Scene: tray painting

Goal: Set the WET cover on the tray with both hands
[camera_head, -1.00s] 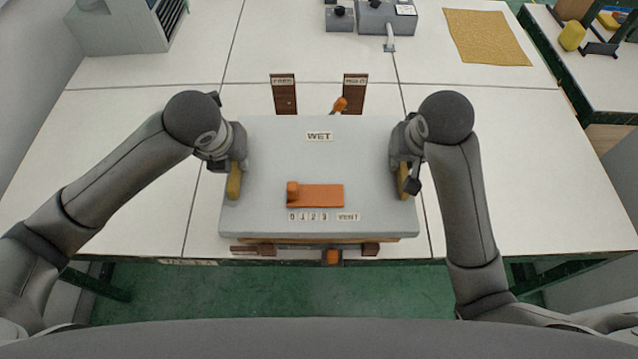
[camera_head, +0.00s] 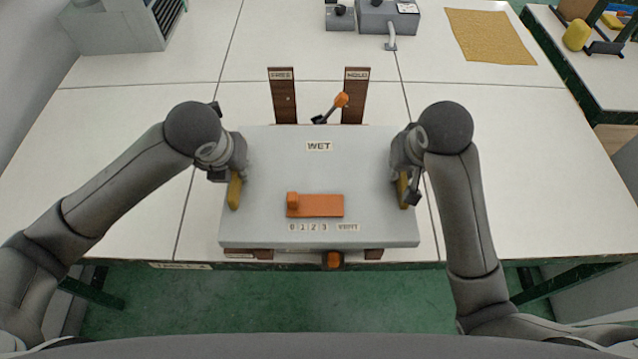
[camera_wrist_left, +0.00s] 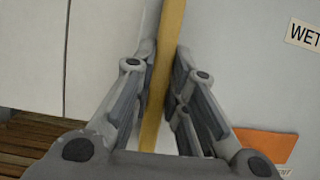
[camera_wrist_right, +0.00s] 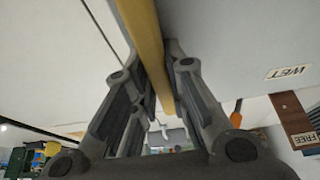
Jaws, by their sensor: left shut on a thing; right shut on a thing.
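The grey cover (camera_head: 270,180) carries a WET label, an orange block and plate, and small number tags. It lies roughly level over the wooden strips. My left gripper (camera_head: 236,174) is shut on the yellow left handle (camera_head: 235,193); the left wrist view shows this handle (camera_wrist_left: 166,50) between the fingers. My right gripper (camera_head: 404,174) is shut on the yellow right handle (camera_head: 403,192), which also shows in the right wrist view (camera_wrist_right: 146,40). The tray is hidden beneath the cover, so I cannot tell whether they touch.
Dark wooden strips labelled FREE (camera_head: 284,100) and HOLD (camera_head: 354,100) stick out behind the cover, with an orange-knobbed lever (camera_head: 341,100) between them. Another orange knob (camera_head: 334,260) shows at the table's front edge. The white table (camera_head: 500,180) is clear on both sides.

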